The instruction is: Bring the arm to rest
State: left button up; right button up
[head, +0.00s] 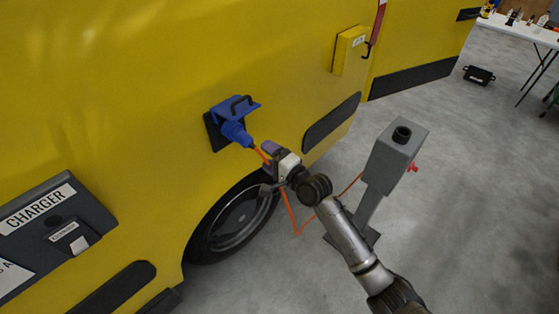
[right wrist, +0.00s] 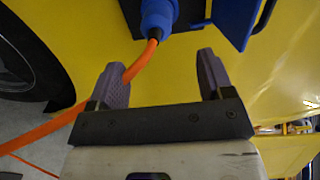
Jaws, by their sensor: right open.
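My right gripper (head: 268,153) is open near the yellow vehicle's side, just below and right of a blue plug (head: 236,132). The plug sits at a blue-lidded socket (head: 240,106), and its lid is raised. An orange cable (head: 290,212) runs from the plug past the gripper and down toward the floor. In the right wrist view, the fingers (right wrist: 163,78) stand wide apart with nothing clamped between them. There the blue plug (right wrist: 158,14) is ahead of them, and the cable (right wrist: 142,60) passes close by the left finger, partly hidden by it. My left gripper is out of view.
A grey pedestal (head: 398,152) with a black-ringed top stands right of my right arm. A charger panel (head: 50,232) is on the vehicle at lower left. A yellow box (head: 348,50) is mounted above right.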

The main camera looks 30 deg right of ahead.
jog(key=s+f+n+g+h, duration=0.2)
jog(key=s+f+n+g, duration=0.35)
jog(key=s, duration=0.95)
jog(key=s+f+n+g+h, duration=0.2)
jog(key=s+f+n+g, duration=0.3)
jog(key=s, duration=1)
jog(key=s+f+n+g+h, duration=0.25)
jog(key=s+f+n, duration=0.4)
jog(key=s, duration=0.85)
notch_tip(320, 180, up, 34)
jog(key=w+m+p, duration=0.1)
jog(key=p, duration=3.3)
jog(key=shift+f+y, duration=0.1)
jog(key=shift+y, duration=0.15)
